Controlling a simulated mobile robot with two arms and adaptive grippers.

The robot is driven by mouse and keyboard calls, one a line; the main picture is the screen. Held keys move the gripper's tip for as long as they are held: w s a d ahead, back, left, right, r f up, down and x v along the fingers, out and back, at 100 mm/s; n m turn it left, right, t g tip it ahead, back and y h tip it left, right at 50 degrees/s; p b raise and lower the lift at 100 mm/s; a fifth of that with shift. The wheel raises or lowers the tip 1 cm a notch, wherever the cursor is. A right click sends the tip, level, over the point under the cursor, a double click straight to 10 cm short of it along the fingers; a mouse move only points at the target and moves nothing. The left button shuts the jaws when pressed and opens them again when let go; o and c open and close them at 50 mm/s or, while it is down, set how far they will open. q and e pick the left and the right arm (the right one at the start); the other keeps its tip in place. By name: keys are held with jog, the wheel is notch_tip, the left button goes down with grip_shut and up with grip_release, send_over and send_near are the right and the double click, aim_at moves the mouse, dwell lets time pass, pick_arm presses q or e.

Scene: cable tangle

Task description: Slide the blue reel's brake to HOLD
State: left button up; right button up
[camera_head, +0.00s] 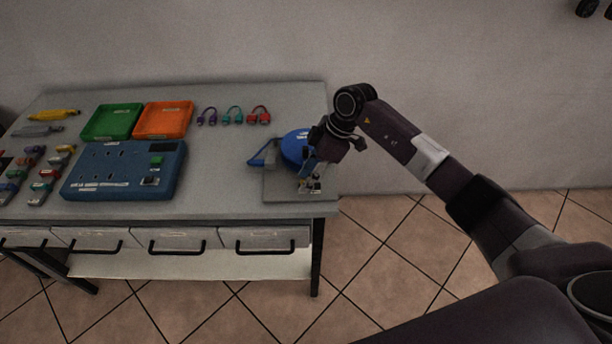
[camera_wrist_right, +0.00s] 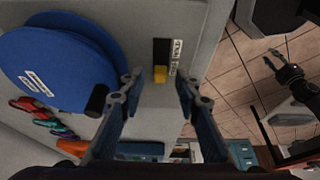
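The blue reel (camera_head: 297,147) stands on a grey base plate (camera_head: 283,190) at the table's right end. It also shows in the right wrist view (camera_wrist_right: 60,65). Beside it there is a black brake slot (camera_wrist_right: 160,50) with a yellow slider (camera_wrist_right: 160,74) at its lower end in that view. A white label (camera_wrist_right: 175,57) runs alongside; its words are too small to read surely. My right gripper (camera_head: 311,184) is over the plate in front of the reel. In the wrist view its fingers (camera_wrist_right: 158,88) are apart, on either side of the slider, holding nothing. My left gripper (camera_wrist_right: 273,60) shows small, fingers apart, over the floor.
A blue cable (camera_head: 264,155) sticks out left of the reel. A blue panel box (camera_head: 125,170), green tray (camera_head: 112,121), orange tray (camera_head: 163,119) and several short coloured cables (camera_head: 232,115) lie further left. Clear tabletop lies between the panel box and the reel.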

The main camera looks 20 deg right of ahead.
jog(key=shift+a+f, duration=0.1)
jog(key=shift+f, duration=0.2)
grip_shut()
